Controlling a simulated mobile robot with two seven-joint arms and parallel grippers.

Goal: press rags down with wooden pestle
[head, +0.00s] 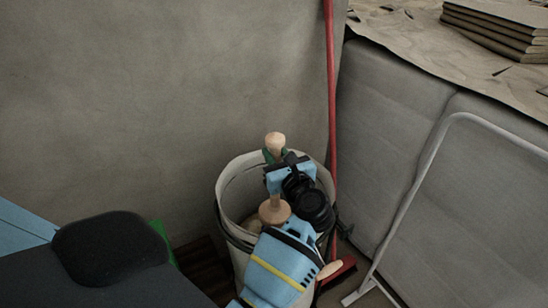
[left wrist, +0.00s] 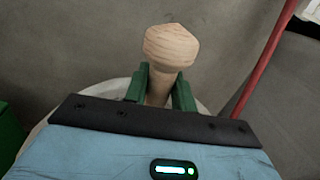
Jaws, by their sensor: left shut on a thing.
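The wooden pestle (head: 276,142) is in my left gripper (head: 270,156), over the far part of the bin. Its rounded knob sticks up above the green fingers, and a flared wooden piece (head: 273,210) shows below the wrist, inside the bin's outline. In the left wrist view the green fingers (left wrist: 160,90) are shut around the neck under the knob (left wrist: 171,45). The pale bin (head: 229,192) stands upright. A small patch of beige rags (head: 254,224) shows inside it; my arm hides the rest, so contact between pestle and rags cannot be told. My right gripper is not in view.
A red pole (head: 331,90) stands close behind the bin, with a red broom head (head: 343,270) on the floor. A white metal frame (head: 405,210) and grey padded panel (head: 395,130) stand at right. A plain wall (head: 150,90) is behind.

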